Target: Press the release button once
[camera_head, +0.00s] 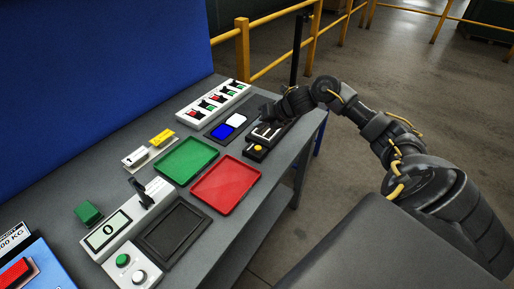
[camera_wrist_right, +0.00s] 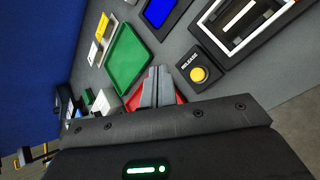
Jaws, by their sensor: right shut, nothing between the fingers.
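The release button (camera_wrist_right: 198,74) is a yellow round cap on a black base labelled RELEASE, right of centre in the wrist view. In the head view the yellow button (camera_head: 258,148) sits at the near end of a black fixture (camera_head: 251,155) on the right part of the bench. My right gripper (camera_head: 266,113) is beyond the button in the head view, partly blended with the dark fixture. In the wrist view its grey fingers (camera_wrist_right: 158,72) are shut and empty, to the left of the button and apart from it. My left gripper is in neither view.
A green tray (camera_head: 185,160) and a red tray (camera_head: 226,185) lie on the grey bench (camera_head: 215,232). A blue and white pad (camera_head: 229,126) lies beside the fixture. A white switch panel (camera_head: 212,102) stands behind. A scale display (camera_head: 107,230) and a dark tray (camera_head: 174,229) are nearer.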

